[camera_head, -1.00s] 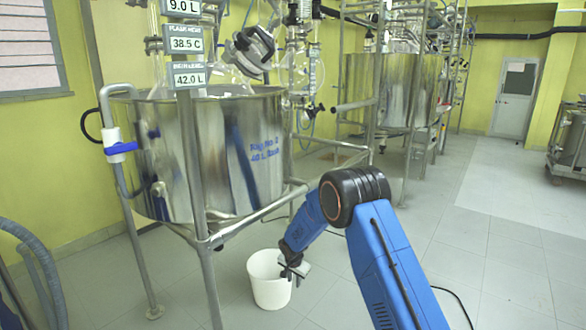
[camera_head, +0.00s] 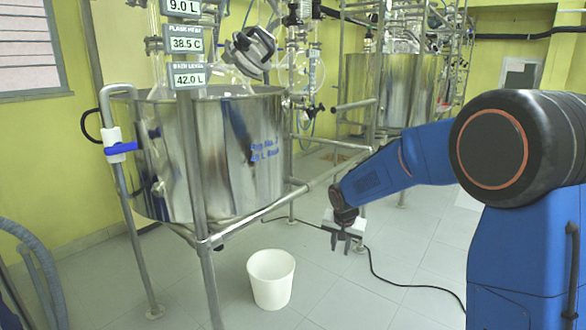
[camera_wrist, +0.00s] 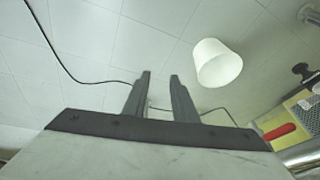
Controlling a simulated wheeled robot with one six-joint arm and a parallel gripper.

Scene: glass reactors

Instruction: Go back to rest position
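My gripper (camera_head: 347,245) hangs at the end of the blue arm, right of the white bucket and above the tiled floor. In the wrist view its two dark fingers (camera_wrist: 160,80) stand apart with nothing between them. The white bucket (camera_head: 271,280) stands upright on the floor, apart from the gripper. It also shows in the wrist view (camera_wrist: 217,63), to the right of the fingers.
A steel tank (camera_head: 225,160) in a pipe frame stands at the left, with readouts 9.0 L, 38.5 C and 42.0 L. A second tank (camera_head: 410,90) stands behind. A black cable (camera_head: 385,280) lies on the floor. Open tiled floor lies around the bucket.

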